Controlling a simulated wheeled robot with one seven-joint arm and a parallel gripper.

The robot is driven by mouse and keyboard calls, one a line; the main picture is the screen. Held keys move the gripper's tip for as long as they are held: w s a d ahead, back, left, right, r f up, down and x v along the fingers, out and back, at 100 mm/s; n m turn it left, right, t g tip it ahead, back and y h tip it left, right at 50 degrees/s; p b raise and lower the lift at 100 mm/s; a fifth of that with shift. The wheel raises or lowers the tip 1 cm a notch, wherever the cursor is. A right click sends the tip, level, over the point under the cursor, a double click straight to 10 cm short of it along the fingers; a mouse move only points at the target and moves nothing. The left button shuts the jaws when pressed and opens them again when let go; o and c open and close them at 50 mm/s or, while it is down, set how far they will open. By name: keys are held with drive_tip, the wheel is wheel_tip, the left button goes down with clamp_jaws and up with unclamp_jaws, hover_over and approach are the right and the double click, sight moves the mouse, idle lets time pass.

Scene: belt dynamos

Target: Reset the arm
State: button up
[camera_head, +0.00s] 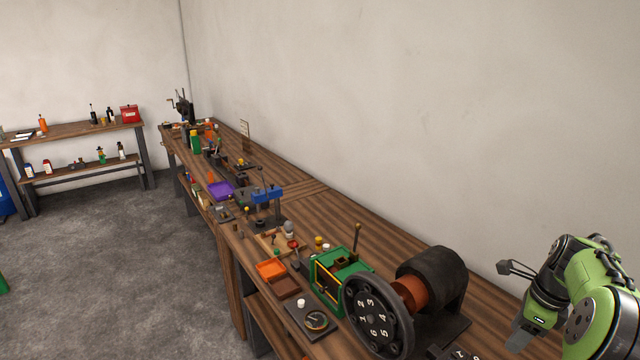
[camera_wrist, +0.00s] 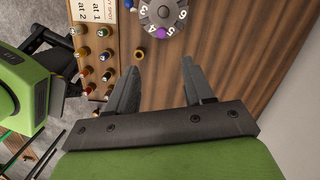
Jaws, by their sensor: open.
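My green arm shows at the right edge of the head view. My gripper (camera_head: 516,269) is up in the air at its end, near the wall and to the right of the black drum. In the wrist view my gripper (camera_wrist: 165,84) has its two dark fingers spread apart, with nothing between them. Below the fingers is bare wooden tabletop (camera_wrist: 220,50). A grey numbered dial (camera_wrist: 163,14) with a purple mark lies ahead of the fingers, and a small brass ring (camera_wrist: 139,55) lies beside the left finger.
The long bench (camera_head: 300,195) runs along the wall (camera_head: 400,100). On it stand a numbered wheel (camera_head: 377,318), a black drum (camera_head: 435,272), a green machine (camera_head: 335,275), an orange tray (camera_head: 270,270) and a purple tray (camera_head: 221,190). A rack of several small bottles (camera_wrist: 104,55) is at the wrist view's left.

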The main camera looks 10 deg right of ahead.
drive_tip(key=a+r+n+h, duration=0.1)
drive_tip(key=a+r+n, duration=0.45)
drive_tip(key=a, duration=0.45)
drive_tip(key=a+r+n+h, duration=0.1)
drive_tip(key=a+r+n, duration=0.5)
drive_tip(key=a, duration=0.5)
drive_tip(key=s+a+f+n+t, duration=0.2)
drive_tip(key=s+a+n+t, duration=0.2)
drive_tip(key=s+a+n, duration=0.9)
drive_tip(key=s+n, duration=0.2)
drive_tip(key=n, duration=0.1)
drive_tip(key=shift+s+a+f+y+b, duration=0.15)
drive_tip(key=shift+f+y+b, duration=0.2)
drive_tip(key=shift+f+y, duration=0.05)
drive_tip(key=shift+n, duration=0.25)
